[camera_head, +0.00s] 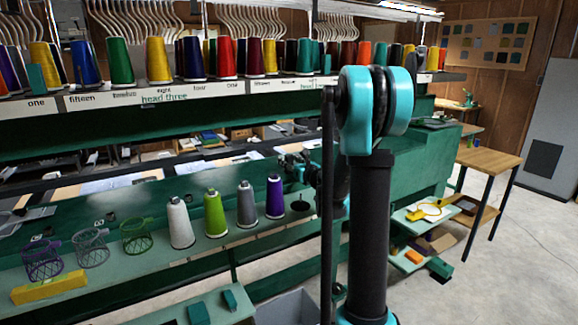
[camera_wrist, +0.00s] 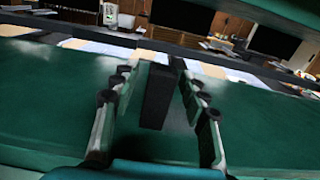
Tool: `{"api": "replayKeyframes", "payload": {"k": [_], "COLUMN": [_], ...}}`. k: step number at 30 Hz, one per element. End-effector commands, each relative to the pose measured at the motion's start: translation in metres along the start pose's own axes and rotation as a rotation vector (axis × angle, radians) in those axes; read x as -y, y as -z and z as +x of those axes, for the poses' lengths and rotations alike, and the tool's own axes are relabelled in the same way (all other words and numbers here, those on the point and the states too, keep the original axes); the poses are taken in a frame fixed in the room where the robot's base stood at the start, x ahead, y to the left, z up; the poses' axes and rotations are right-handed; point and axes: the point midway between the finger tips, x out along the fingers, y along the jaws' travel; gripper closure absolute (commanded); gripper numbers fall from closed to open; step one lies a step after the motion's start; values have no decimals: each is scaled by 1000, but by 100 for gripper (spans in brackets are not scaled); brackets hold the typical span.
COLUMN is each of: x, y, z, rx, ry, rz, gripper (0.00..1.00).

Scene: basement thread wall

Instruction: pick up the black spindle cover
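A dark, narrow upright block, which looks like the black spindle cover (camera_wrist: 157,98), stands between the fingers of my gripper (camera_wrist: 157,72) in the wrist view. The fingers are spread on both sides of it, with a visible gap on each side, so my gripper is open. In the head view my gripper (camera_head: 291,163) is small and partly hidden behind my arm, at the green machine. I cannot make out the cover there.
White, green, grey and purple thread cones (camera_head: 246,205) stand on the green ledge left of my arm. Wire baskets (camera_head: 137,236) and a yellow block (camera_head: 48,287) are farther left. A rack of cones (camera_head: 157,60) runs above. A wooden table (camera_head: 488,158) and open floor lie right.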

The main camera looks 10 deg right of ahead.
Motion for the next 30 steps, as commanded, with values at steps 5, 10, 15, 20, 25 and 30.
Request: {"api": "replayKeyframes", "payload": {"k": [5,10,15,20,25,30], "x": [0,0,0,0,0,0], "y": [0,0,0,-4,-20,-54], "z": [0,0,0,0,0,-1], "rx": [0,0,0,0,0,0], "ry": [0,0,0,0,0,0], "rz": [0,0,0,0,0,0], "gripper": [82,91,91,91,91,91]}}
